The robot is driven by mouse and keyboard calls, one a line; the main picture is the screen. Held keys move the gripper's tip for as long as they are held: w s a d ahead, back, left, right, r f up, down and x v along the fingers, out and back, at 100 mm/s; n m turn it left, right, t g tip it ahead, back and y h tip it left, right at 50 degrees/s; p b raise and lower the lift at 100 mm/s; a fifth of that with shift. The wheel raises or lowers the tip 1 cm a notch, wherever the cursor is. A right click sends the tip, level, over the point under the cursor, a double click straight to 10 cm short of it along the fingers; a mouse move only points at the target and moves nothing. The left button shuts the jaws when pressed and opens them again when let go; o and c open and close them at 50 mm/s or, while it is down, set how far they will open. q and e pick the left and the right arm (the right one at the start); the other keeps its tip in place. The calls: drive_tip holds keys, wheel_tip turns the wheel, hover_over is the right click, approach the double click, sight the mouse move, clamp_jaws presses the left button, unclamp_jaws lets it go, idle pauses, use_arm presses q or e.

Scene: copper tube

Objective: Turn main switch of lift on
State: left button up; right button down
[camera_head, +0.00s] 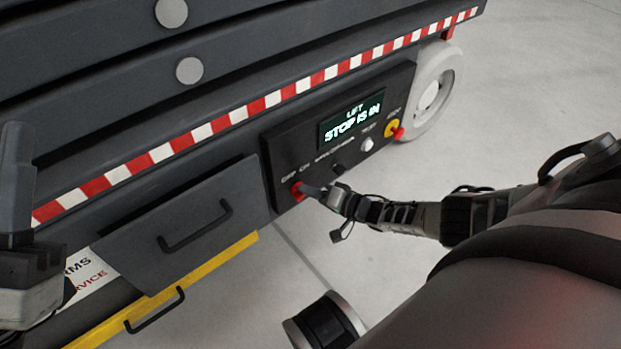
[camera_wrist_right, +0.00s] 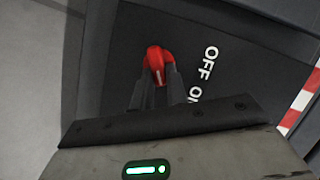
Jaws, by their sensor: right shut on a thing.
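The lift's dark control panel (camera_head: 282,150) carries a red main switch (camera_head: 297,189) at its lower left end, beside white OFF and ON lettering. In the right wrist view the red switch (camera_wrist_right: 155,60) sits between my fingertips, and the white OFF print (camera_wrist_right: 209,62) is to its right. My right gripper (camera_head: 309,191) is shut on the switch, and its fingers show in the wrist view (camera_wrist_right: 158,78). The fingers hide part of the knob. My left gripper (camera_head: 16,185) is at the left edge, away from the panel; its jaw opening cannot be made out.
A white knob (camera_head: 366,144) and a red stop button on a yellow base (camera_head: 394,130) are farther right. A drawer with a handle (camera_head: 195,226) is left of the panel. A white wheel (camera_head: 432,90) stands at right.

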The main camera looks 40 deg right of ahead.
drive_tip(key=shift+s, duration=0.1)
drive_tip(key=c, duration=1.4)
unclamp_jaws()
